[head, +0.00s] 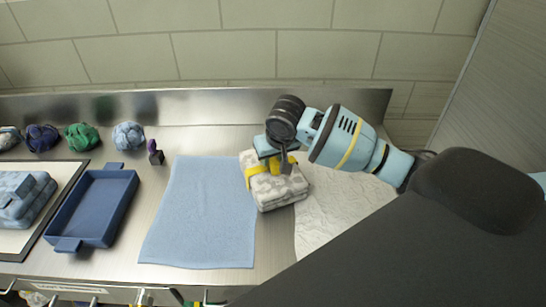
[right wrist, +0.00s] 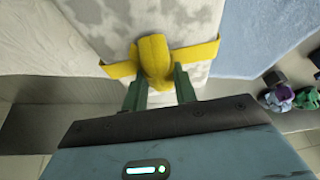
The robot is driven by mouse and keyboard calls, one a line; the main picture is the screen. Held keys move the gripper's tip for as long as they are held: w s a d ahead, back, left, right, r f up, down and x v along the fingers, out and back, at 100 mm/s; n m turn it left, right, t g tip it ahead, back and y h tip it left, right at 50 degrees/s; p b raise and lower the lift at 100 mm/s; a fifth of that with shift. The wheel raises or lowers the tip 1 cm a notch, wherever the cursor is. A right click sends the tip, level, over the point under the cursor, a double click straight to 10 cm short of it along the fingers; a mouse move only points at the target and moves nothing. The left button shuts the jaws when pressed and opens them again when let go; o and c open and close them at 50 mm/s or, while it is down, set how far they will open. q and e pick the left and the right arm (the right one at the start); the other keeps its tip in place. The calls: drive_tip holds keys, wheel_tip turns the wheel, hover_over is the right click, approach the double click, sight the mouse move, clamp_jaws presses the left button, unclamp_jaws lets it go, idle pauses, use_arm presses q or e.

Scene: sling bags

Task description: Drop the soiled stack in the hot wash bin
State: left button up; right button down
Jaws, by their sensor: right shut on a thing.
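A folded stack with grey-and-white blotches (head: 278,192) lies on the metal counter between a blue towel and a white cloth. A yellow strap (head: 250,177) runs around it. My right gripper (head: 284,164) is over the stack. In the right wrist view, its green fingers (right wrist: 159,86) are shut on the raised yellow loop of the strap (right wrist: 153,60), and the blotched stack (right wrist: 112,18) lies beyond. I cannot identify a hot wash bin in these views. My left gripper is not in view.
A blue towel (head: 200,215) lies left of the stack, a white textured cloth (head: 335,205) right of it. Further left are a blue tray (head: 108,200), a blue folded stack (head: 28,205) on a framed board, several cloth bundles (head: 82,137) and a small dark purple-topped item (head: 154,155).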

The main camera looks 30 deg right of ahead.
drive_tip(key=shift+s+a+f, duration=0.1)
drive_tip(key=shift+s+f, duration=0.1)
drive_tip(key=shift+f, duration=0.7)
drive_tip(key=c, duration=1.1)
unclamp_jaws()
drive_tip(key=shift+s+f, duration=0.1)
drive_tip(key=shift+f, duration=0.05)
drive_tip(key=shift+a, duration=0.1)
drive_tip(key=w+v, duration=0.1)
drive_tip(key=v, duration=1.2)
drive_tip(key=shift+r, duration=0.65)
